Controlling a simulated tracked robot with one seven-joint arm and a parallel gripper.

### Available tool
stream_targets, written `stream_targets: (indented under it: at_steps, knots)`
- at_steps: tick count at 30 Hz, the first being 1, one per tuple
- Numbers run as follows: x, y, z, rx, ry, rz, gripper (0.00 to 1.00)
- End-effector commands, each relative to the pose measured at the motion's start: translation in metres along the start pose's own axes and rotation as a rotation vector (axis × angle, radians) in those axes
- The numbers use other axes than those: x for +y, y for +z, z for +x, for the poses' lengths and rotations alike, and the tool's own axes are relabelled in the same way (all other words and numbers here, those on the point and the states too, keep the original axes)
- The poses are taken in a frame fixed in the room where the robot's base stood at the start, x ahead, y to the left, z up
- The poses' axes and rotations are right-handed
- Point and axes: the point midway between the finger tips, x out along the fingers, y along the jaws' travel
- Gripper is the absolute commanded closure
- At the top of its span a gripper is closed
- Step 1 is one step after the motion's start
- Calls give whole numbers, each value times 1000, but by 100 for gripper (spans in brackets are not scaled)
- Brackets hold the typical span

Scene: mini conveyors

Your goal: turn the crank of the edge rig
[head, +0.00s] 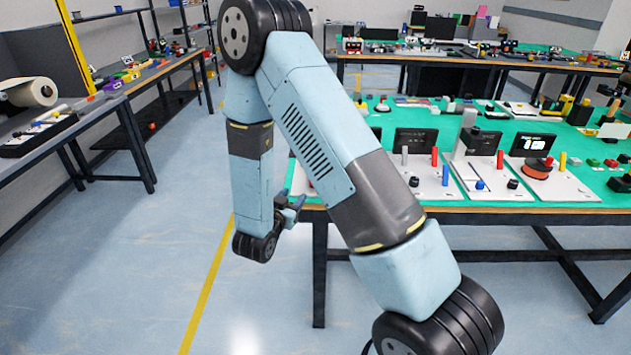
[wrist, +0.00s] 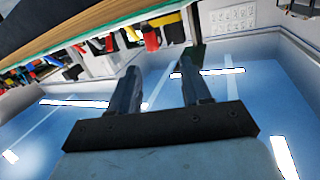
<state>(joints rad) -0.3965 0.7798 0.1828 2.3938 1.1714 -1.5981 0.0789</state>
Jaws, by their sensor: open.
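My gripper (head: 292,208) is open at the left front corner of the green-topped table (head: 530,209). In the wrist view the two dark fingers of my gripper (wrist: 158,88) are apart, with nothing held between them. Beyond the fingertips are a red and yellow part (wrist: 151,39) and a black part (wrist: 172,29) by the table edge, apart from the fingers. I cannot tell whether either belongs to the crank of the edge rig. In the head view my arm hides much of that table corner, where part of a white panel (head: 299,182) shows.
White panels with knobs and coloured pegs (head: 489,184) line the table's front edge, with small black screens (head: 416,141) behind them. A dark workbench (head: 122,98) stands at the left. The floor (head: 120,270) between is clear, crossed by a yellow line (head: 208,285).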

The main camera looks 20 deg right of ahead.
Motion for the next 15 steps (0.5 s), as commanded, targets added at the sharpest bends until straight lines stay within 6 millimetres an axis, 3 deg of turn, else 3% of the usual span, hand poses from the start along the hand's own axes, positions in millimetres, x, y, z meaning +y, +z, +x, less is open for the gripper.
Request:
stream_targets:
  at_steps: [8, 15]
  knots:
    - [12, 14, -13, 99, 31, -69, 52]
    - [14, 11, 8, 105, 35, -70, 52]
